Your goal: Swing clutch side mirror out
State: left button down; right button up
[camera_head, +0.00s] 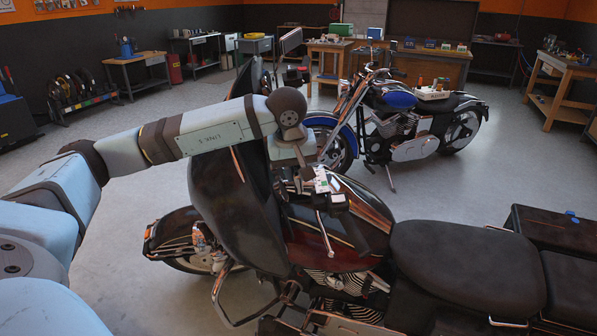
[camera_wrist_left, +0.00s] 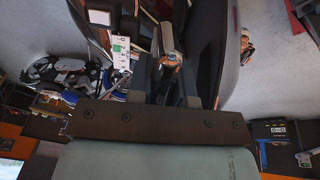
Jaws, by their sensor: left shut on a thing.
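The near black motorcycle (camera_head: 240,205) faces left, with its near handlebar grip (camera_head: 350,222) and a white-marked switch block (camera_head: 322,182) below my left gripper (camera_head: 305,165). In the left wrist view, my left gripper (camera_wrist_left: 168,85) is shut on a slim dark part with a round bolt-like end (camera_wrist_left: 172,57). It appears to be the clutch side mirror, but the fingers and wrist hide most of it. Another mirror (camera_head: 290,42) stands upright on a stalk beyond the windscreen. My right gripper is not in view.
The black fairing (camera_head: 225,195) lies close beneath my left forearm. The seat (camera_head: 465,262) is to the right. A blue motorcycle (camera_head: 400,110) stands behind, with workbenches (camera_head: 430,65) along the back wall. Open grey floor (camera_head: 130,200) lies left.

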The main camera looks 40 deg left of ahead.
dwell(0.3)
pick_arm(q)
jog(key=c, duration=1)
grip_release()
jog(key=shift+s, duration=0.1)
jog(key=shift+c, duration=0.2)
jog(key=shift+r, duration=0.1)
jog(key=a+v, duration=0.1)
jog(key=v, duration=1.2)
jog(key=shift+d+r, duration=0.3)
jog(key=shift+d, duration=0.2)
jog(key=shift+s, duration=0.15)
